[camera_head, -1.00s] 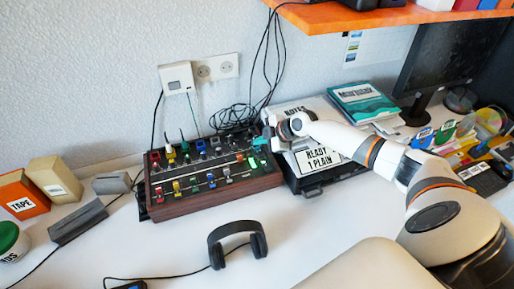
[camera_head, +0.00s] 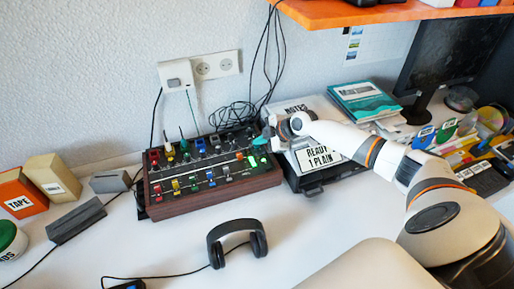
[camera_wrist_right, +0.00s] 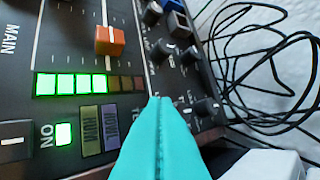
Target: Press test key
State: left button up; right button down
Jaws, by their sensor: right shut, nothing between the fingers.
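The mixing console (camera_head: 212,204) has a dark top panel and wooden sides and lies on the white desk against the wall. My right gripper (camera_head: 262,140) is over its right end, with teal fingers pressed together and empty. In the right wrist view the shut fingertips (camera_wrist_right: 160,102) are over the panel, beside a row of black knobs (camera_wrist_right: 190,55). Whether they touch it I cannot tell. A lit green bar meter (camera_wrist_right: 72,84), a lit ON button (camera_wrist_right: 64,133) and two small labelled plates (camera_wrist_right: 98,116) show to their left. I cannot make out a test key label. My left gripper is out of view.
A black case with a READY label (camera_head: 320,157) stands right of the console. Black headphones (camera_head: 237,241) lie in front. A grey block (camera_head: 76,220) and an orange TAPE box (camera_head: 20,196) are at left. Loose black cables (camera_wrist_right: 265,70) lie behind the console.

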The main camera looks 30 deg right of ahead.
jog(key=shift+s+a+f+b, duration=0.1)
jog(key=shift+s+f+b, duration=0.2)
jog(key=shift+f+b, duration=0.55)
dwell(1.3)
jog(key=shift+r, duration=0.1)
jog(key=shift+w+d+r+p, duration=0.25)
jog(key=shift+d+r+p, duration=0.15)
jog(key=shift+r, duration=0.45)
jog(key=r+p, duration=0.1)
jog(key=r, duration=0.1)
jog(key=r+p, duration=0.1)
jog(key=r, duration=0.1)
jog(key=shift+d+p, duration=0.2)
jog(key=shift+p, duration=0.1)
jog(key=shift+a+r+p, duration=0.25)
jog(key=shift+r+p, duration=0.05)
jog(key=shift+r, duration=0.2)
